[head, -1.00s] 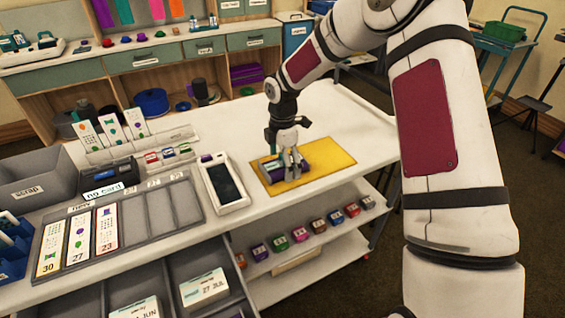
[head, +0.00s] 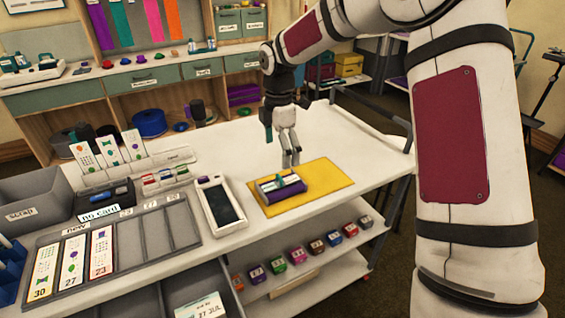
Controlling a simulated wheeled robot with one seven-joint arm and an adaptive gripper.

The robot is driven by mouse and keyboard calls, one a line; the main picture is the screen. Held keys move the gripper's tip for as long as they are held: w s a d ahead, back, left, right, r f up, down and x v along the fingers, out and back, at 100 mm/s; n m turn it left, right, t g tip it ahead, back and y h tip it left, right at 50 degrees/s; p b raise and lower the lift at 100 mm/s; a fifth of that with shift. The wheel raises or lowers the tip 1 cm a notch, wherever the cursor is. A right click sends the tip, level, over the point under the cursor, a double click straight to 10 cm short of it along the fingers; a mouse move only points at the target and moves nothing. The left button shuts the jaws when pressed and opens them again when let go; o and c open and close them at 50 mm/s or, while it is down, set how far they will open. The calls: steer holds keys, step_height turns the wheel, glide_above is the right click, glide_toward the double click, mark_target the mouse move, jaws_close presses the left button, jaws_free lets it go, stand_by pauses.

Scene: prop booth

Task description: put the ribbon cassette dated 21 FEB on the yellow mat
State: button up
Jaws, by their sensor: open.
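A purple ribbon cassette (head: 284,190) with a white label and a teal part on top lies on the yellow mat (head: 325,188), toward the mat's left half. Its date is too small to read here. My gripper (head: 290,160) is above and just behind the cassette, apart from it. Its fingers point down, open and empty.
A handheld device (head: 220,205) with a dark screen lies left of the mat. A grey card tray (head: 125,245) is farther left. Several small coloured cassettes (head: 295,255) stand on the shelf below the table edge. The table behind the mat is clear.

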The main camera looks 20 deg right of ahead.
steer(key=s+d+r+m+t+h, duration=0.1)
steer(key=s+r+m+t+h, duration=0.1)
steer(key=s+r+m, duration=1.1)
steer(key=s+m+t+y, duration=0.1)
steer(key=s+m, duration=0.6)
steer(key=s, duration=1.6)
steer(key=shift+s+d+t+y, duration=0.3)
steer(key=shift+t+y, duration=0.1)
steer(key=shift+y, duration=0.1)
steer(key=shift+r, duration=0.2)
steer(key=shift+r+p, duration=0.7)
steer(key=shift+r, duration=0.1)
